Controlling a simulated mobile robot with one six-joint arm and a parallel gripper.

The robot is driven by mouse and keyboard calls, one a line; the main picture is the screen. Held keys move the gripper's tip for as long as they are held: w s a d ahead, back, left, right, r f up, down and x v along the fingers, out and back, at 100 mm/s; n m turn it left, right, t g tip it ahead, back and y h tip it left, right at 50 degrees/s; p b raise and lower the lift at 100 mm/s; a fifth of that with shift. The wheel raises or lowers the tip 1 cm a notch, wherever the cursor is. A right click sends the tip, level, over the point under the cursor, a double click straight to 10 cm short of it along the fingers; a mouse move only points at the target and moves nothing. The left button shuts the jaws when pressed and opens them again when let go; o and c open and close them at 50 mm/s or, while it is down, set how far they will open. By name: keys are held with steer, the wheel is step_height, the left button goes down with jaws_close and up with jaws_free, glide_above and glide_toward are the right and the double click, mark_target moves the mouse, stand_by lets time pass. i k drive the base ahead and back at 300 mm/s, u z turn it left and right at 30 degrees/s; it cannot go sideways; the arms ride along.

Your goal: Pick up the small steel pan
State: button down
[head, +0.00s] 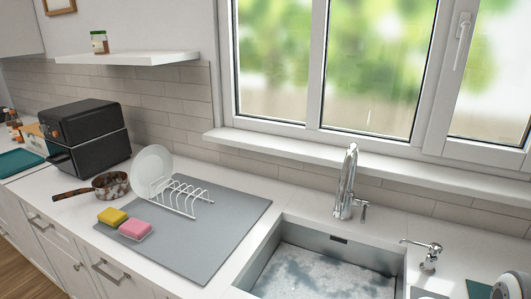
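A small pan (111,191) sits on the white counter in the head view, left of the grey drying mat and in front of the black appliance. Its metal body looks mottled brown and grey. Its dark brown handle (72,194) points left toward the counter's front edge. The pan appears upright, with its opening up. My gripper is not in view.
A black two-drawer appliance (88,135) stands behind the pan. A white plate (151,165) in a white rack (181,196), a yellow sponge (112,216) and a pink sponge (135,229) are right of it. The sink (330,262) and faucet (347,185) lie farther right.

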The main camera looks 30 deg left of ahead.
mark_target(92, 190)
steer(key=u, duration=0.45)
steer(key=k, duration=0.6)
steer(key=u, duration=0.8)
steer(key=k, duration=0.8)
steer(key=u, duration=0.25)
steer(key=i, duration=0.95)
steer(key=z, duration=0.75)
